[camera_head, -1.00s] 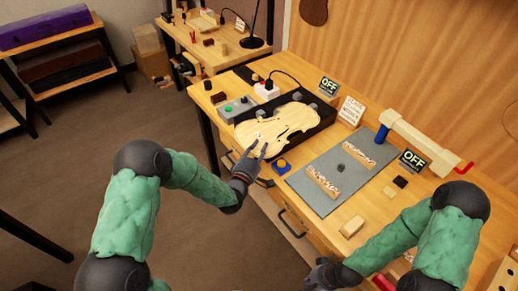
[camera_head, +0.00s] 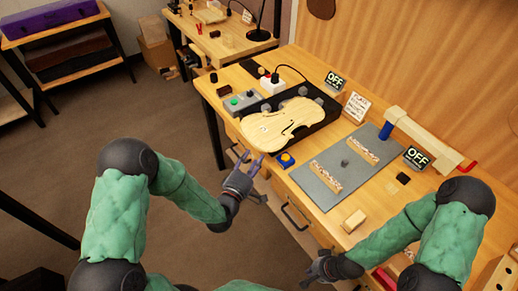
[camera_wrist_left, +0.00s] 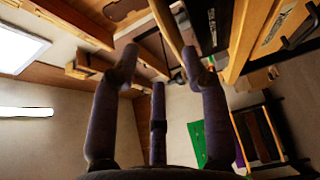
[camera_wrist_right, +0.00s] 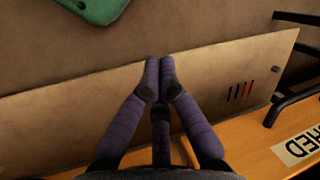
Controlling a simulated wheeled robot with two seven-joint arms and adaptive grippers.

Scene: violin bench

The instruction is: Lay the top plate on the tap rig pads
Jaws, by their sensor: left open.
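The pale violin-shaped top plate (camera_head: 277,125) lies over the black tap rig (camera_head: 327,116) on the bench. Grey pads (camera_head: 303,91) show beside its edges; the contact beneath it is hidden. The plate's near end reaches toward the bench's front edge. My left gripper (camera_head: 248,164) is open and empty, apart from the plate, just off the bench's front edge. Its spread fingers show in the left wrist view (camera_wrist_left: 160,60). My right gripper (camera_head: 316,266) is low by the bench front, far from the plate. Its fingertips meet with nothing between them in the right wrist view (camera_wrist_right: 159,72).
A grey control box (camera_head: 241,102) with a green button stands left of the rig. A blue box with a yellow button (camera_head: 286,159) sits near the front edge. A grey mat (camera_head: 345,170) with two patterned strips lies to the right. Drawer handles project below the bench top.

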